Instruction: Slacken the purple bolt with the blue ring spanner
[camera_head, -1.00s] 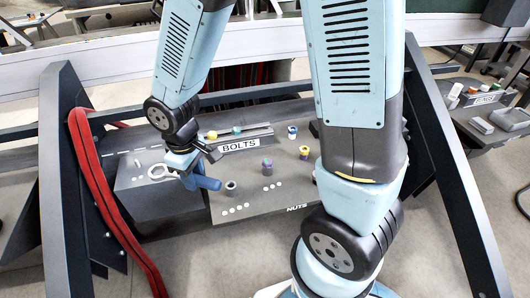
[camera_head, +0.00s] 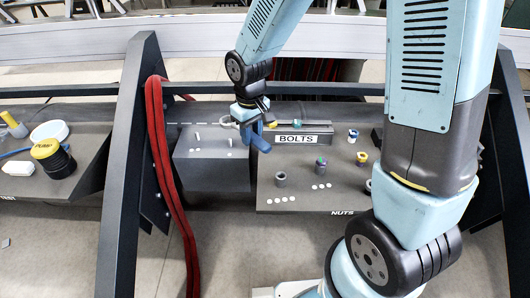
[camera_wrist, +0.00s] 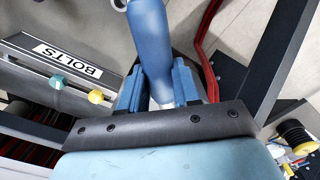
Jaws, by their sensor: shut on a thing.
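My gripper (camera_head: 252,121) is shut on the blue handle of the ring spanner (camera_head: 261,143), above the back of the bench and left of the BOLTS sign. In the wrist view the blue handle (camera_wrist: 148,45) lies between the two blue fingers. A pale ring (camera_head: 227,121) sticks out left of the gripper and looks like the spanner's head. Two fittings show purple: one with teal (camera_head: 320,165) and one with yellow (camera_head: 361,159). I cannot tell which is the purple bolt. The spanner is apart from both.
A grey box (camera_head: 212,175) with white pegs stands left of the bolt board (camera_head: 330,200). A grey collar (camera_head: 280,179) stands on the board. A red hose (camera_head: 160,150) hangs along the dark slanted frame (camera_head: 122,165). A side table (camera_head: 85,180) at left holds a yellow-topped pump.

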